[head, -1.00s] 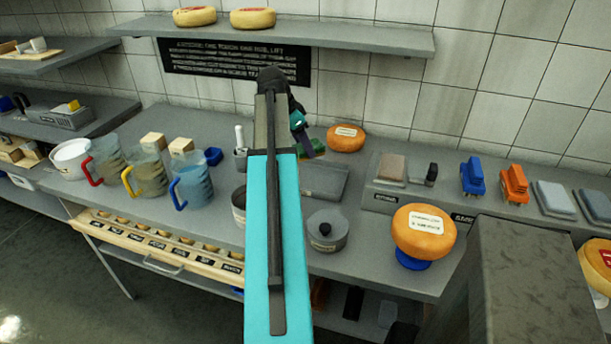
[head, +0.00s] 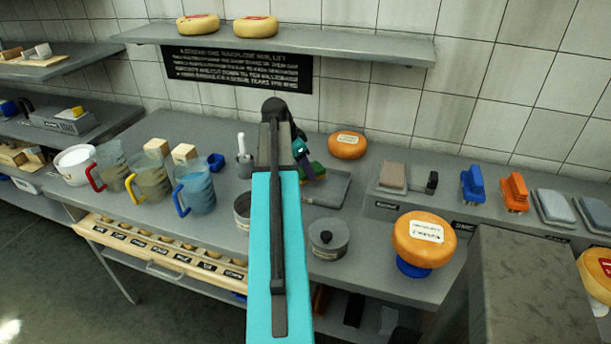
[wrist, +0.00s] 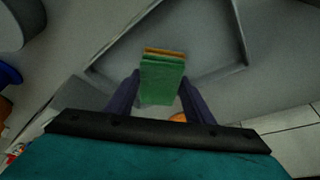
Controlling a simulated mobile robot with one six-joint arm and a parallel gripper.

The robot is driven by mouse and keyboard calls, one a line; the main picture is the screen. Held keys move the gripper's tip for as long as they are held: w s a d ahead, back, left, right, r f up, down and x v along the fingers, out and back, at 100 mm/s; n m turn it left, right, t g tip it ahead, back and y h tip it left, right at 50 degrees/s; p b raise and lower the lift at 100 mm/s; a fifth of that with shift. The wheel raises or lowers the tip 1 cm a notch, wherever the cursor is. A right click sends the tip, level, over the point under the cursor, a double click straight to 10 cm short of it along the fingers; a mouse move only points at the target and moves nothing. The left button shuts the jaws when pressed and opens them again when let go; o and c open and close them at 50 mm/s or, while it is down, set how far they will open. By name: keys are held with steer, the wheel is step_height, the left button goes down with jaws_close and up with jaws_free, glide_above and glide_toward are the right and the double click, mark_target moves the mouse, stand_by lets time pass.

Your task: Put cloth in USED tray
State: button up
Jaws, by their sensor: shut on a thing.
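My gripper (wrist: 160,95) is shut on a green folded piece with an orange edge (wrist: 162,82), which looks like the cloth. The piece also shows in the head view (head: 318,169), partly hidden behind my arm. In the wrist view, it hangs between the two dark fingers over a shallow grey tray (wrist: 205,42). In the head view, this tray (head: 340,190) lies empty on the counter, its left part hidden by my arm. I cannot read a USED label on it. I cannot tell whether the piece touches the tray.
A raised stand at right holds a brownish block (head: 393,176), a blue brush (head: 473,184) and an orange brush (head: 514,192). Several jugs (head: 195,190) stand left.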

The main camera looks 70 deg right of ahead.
mark_target(302, 170)
steer(key=shift+f, duration=0.15)
steer(key=shift+f+p, duration=0.5)
steer(key=shift+f, duration=1.25)
steer(key=o, duration=1)
steer(key=shift+f, duration=0.1)
steer(key=shift+r, duration=0.2)
steer(key=shift+b+v, duration=1.2)
steer(key=shift+v, duration=4.8)
steer(key=shift+f, duration=0.1)
